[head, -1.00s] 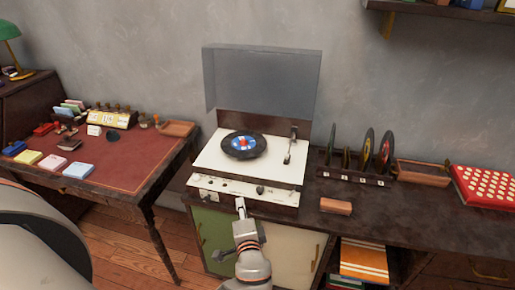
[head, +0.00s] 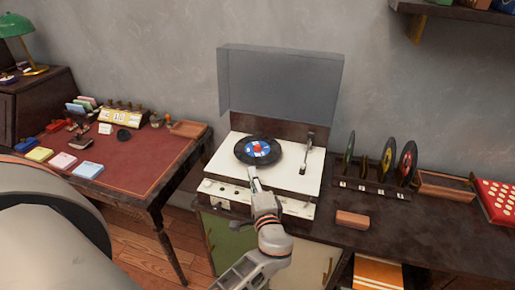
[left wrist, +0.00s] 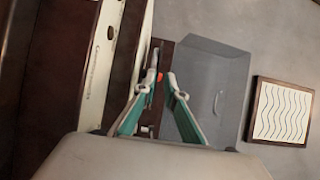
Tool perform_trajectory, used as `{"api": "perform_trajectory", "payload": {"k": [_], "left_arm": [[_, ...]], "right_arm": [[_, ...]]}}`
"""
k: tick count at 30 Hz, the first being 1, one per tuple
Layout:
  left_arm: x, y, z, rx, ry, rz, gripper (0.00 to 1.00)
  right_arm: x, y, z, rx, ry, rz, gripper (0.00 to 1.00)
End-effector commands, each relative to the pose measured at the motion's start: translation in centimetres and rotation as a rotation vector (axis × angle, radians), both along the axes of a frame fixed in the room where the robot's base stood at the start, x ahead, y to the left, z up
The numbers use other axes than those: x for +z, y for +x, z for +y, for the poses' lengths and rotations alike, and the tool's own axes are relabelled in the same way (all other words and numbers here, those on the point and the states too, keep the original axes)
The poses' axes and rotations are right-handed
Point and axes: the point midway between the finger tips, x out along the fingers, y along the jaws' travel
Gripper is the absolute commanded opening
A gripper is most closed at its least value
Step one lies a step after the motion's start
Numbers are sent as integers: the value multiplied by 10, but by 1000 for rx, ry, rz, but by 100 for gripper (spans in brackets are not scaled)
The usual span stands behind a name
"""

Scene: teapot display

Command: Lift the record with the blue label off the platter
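The black record with the blue label (head: 258,150) lies on the platter of the cream turntable (head: 225,162). The label has a red middle. The platter is hidden under the record. My left gripper (head: 253,175) is at the near edge of the record in the head view; I cannot tell whether it touches it. In the left wrist view the two fingers (left wrist: 162,79) stand apart with a gap between their tips, and a small red patch shows in that gap. My right gripper is not in view.
The clear lid (head: 280,85) stands raised behind the platter. The tonearm (head: 307,153) is at the right of the deck. A cluttered desk (head: 150,165) is at left.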

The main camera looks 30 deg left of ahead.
Motion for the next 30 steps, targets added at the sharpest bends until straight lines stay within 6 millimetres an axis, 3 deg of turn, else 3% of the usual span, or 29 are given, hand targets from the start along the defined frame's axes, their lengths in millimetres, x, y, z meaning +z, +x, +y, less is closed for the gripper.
{"api": "perform_trajectory", "payload": {"k": [10,18,20,30], "left_arm": [[-1,28,34,0,1,1,11],[-3,30,36,0,-1,2,11],[-3,30,36,0,-1,2,0],[-3,30,36,0,-1,2,0]], "right_arm": [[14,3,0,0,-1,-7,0],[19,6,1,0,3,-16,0],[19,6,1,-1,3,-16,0],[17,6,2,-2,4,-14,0]]}}
